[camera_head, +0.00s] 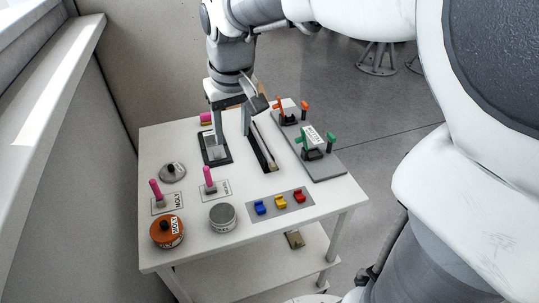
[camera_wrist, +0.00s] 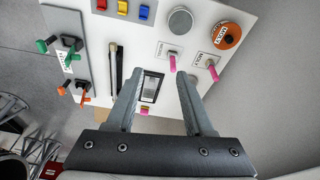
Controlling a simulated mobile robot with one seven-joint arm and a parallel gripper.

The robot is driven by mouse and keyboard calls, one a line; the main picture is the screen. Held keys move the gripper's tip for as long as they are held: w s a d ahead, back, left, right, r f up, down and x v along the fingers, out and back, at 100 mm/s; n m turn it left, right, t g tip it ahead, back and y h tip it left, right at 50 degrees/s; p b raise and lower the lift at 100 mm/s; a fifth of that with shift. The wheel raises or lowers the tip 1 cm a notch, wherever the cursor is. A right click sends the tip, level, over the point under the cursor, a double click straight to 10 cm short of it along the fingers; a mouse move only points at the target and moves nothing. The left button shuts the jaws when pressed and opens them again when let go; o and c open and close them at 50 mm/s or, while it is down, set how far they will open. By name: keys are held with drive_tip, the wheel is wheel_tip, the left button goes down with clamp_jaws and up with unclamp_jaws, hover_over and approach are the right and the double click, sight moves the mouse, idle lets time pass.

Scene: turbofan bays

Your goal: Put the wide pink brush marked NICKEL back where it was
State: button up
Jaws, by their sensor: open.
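My gripper (camera_head: 232,132) is open over the back half of the white table, with nothing between its fingers; it also shows in the wrist view (camera_wrist: 161,76). A pink-handled brush (camera_head: 209,178) stands upright at a card whose small print I cannot read surely. Another pink-handled brush (camera_head: 155,190) stands at a card marked MOLY (camera_head: 166,203). Both show in the wrist view, the first (camera_wrist: 172,62) left of the second (camera_wrist: 213,70). A further pink piece (camera_head: 206,117) is at the back edge, left of my gripper. I cannot tell which is the wide NICKEL brush.
A dark-framed recess (camera_head: 226,156) lies below my gripper, with a long dark slot (camera_head: 268,164) beside it. Orange (camera_head: 158,241) and grey (camera_head: 222,226) round tins stand in front. Clamps with green and orange handles stand on a grey plate (camera_head: 328,167) at right.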

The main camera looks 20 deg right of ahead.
drive_tip(key=s+d+m+t, duration=0.1)
drive_tip(key=s+d+t, duration=0.2)
drive_tip(key=s, duration=1.3)
drive_tip(key=shift+d+r+m, duration=0.3)
drive_tip(key=shift+d+r, duration=0.05)
drive_tip(key=shift+d, duration=0.35)
drive_tip(key=shift+r, duration=0.1)
